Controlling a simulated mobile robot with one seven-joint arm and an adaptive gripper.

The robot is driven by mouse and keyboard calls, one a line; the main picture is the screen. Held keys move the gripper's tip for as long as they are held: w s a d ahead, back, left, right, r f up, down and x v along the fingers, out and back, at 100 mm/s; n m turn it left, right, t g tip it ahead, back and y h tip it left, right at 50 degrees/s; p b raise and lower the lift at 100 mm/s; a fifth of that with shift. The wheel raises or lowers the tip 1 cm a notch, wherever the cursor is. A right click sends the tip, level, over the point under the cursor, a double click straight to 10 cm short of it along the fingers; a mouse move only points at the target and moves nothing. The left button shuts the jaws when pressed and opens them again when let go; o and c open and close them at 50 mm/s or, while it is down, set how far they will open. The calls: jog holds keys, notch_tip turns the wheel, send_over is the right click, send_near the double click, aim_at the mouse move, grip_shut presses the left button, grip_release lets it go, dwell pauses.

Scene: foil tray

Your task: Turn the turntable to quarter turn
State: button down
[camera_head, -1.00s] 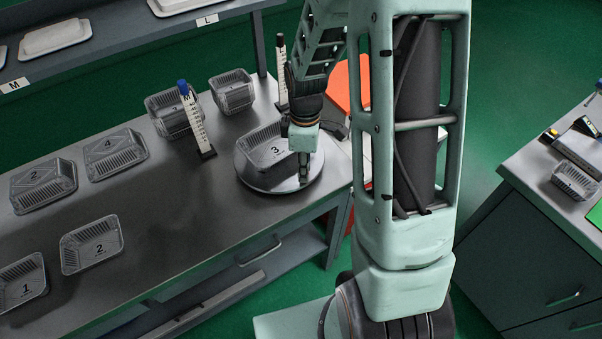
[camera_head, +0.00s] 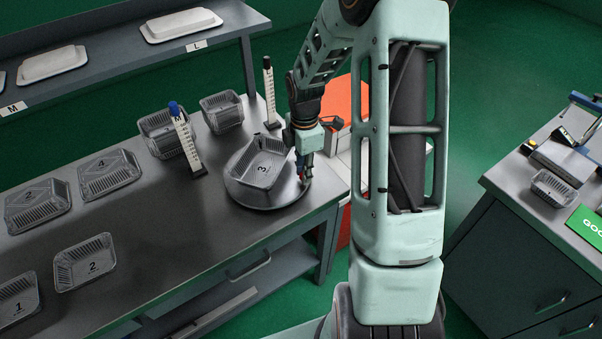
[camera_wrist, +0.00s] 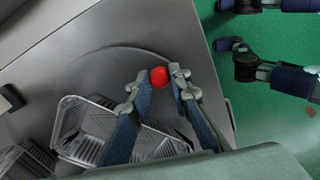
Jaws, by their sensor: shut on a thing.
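The turntable is a round grey metal disc (camera_head: 284,201) at the right end of the steel bench. A clear foil-style tray marked 3 (camera_head: 257,163) sits on it, turned at an angle. A red knob (camera_wrist: 160,76) stands near the disc's edge, between my fingertips in the wrist view. My gripper (camera_head: 302,175) reaches down at the disc's right side, beside the tray, and is shut on the red knob. The fingers also show in the wrist view (camera_wrist: 160,82), with the tray (camera_wrist: 90,130) below left of them. My gripper hides part of the tray and disc.
A blue-topped marked post (camera_head: 186,140) and a black-topped one (camera_head: 268,92) stand near the turntable. An orange box (camera_head: 342,104) is behind my gripper. A second bench (camera_head: 560,215) is at the right.

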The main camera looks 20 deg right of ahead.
jog(key=shift+w+d+n+p, duration=0.45)
jog(key=shift+w+n, duration=0.2)
jog(key=shift+n, duration=0.1)
jog(key=shift+w+d+n+p, duration=0.3)
jog(key=shift+w+d+n, duration=0.1)
jog(key=shift+w+n, duration=0.3)
jog(key=shift+w+d+n+p, duration=0.2)
jog(key=shift+w+n+p, duration=0.1)
jog(key=shift+w+n, duration=0.3)
jog(key=shift+w+d+n+p, duration=0.25)
jog(key=shift+w+n, duration=0.15)
jog(key=shift+n, duration=0.25)
jog(key=shift+w+d+n+p, duration=0.1)
jog(key=shift+w+n+p, duration=0.4)
jog(key=shift+w+n, duration=0.9)
jog(key=shift+w+n+p, duration=0.3)
jog(key=shift+w+n, duration=0.95)
jog(key=shift+n, duration=0.05)
jog(key=shift+w+a, duration=0.1)
jog(key=shift+a, duration=0.1)
jog(key=c, duration=1.8)
grip_release()
jog(key=shift+o, duration=0.2)
jog(key=shift+r, duration=0.1)
